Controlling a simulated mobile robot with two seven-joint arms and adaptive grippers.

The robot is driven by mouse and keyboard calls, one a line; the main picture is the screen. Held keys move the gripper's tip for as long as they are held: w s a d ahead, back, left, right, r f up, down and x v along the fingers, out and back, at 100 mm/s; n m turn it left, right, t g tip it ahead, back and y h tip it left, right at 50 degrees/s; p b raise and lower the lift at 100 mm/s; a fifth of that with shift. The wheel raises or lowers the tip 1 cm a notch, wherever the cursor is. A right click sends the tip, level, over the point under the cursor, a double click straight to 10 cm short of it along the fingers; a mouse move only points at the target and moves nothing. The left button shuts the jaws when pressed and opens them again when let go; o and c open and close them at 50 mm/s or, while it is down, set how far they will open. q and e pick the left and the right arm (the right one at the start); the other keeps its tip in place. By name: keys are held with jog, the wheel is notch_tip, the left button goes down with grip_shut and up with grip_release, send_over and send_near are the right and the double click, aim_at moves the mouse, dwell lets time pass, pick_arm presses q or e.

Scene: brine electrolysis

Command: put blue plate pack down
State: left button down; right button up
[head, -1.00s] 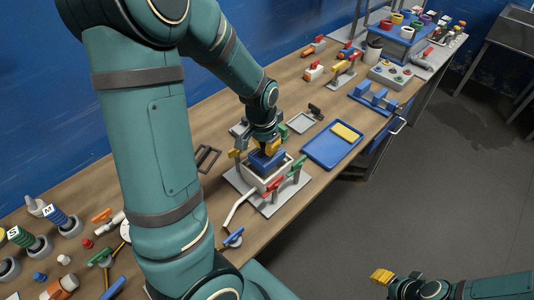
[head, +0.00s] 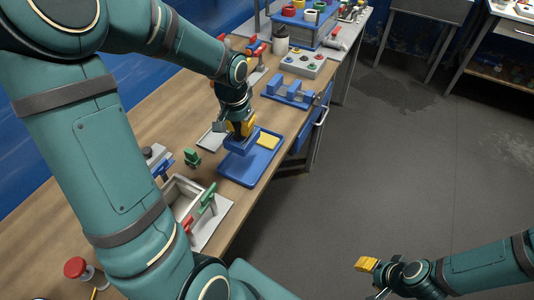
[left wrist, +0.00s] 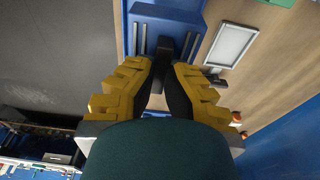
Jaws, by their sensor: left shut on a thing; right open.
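The blue plate pack (head: 239,146) is in the grip of my left gripper (head: 240,130), over the left part of the blue tray (head: 245,174). I cannot tell whether the pack touches the tray. The pack also shows in the left wrist view (left wrist: 168,12), with a dark bar between the yellow fingers of the left gripper (left wrist: 163,68). A yellow pad (head: 268,141) lies on the tray, right of the pack. My right gripper (head: 367,265) is open and empty at the lower right, away from the table.
A pale open-topped box (head: 182,194) with red and green handles stands nearer on the bench, its inside empty. A blue rack (head: 288,93) and a grey box with knobs (head: 303,64) stand beyond the tray. The floor on the right is clear.

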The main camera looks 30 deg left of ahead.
aim_at(244, 142)
pick_arm(q)
jog(key=shift+w+d+f, duration=0.1)
jog(key=shift+w+f, duration=0.4)
jog(key=shift+f, duration=0.05)
notch_tip(244, 142, down, 5)
jog(key=shift+s+f+b, duration=0.15)
jog(key=shift+b, duration=0.55)
notch_tip(244, 142, down, 3)
jog(key=shift+f+b, duration=0.1)
jog(key=shift+b, duration=0.3)
jog(key=shift+f, duration=0.15)
jog(key=shift+f, duration=0.15)
jog(key=c, duration=1.1)
grip_release()
jog(key=shift+c, duration=0.2)
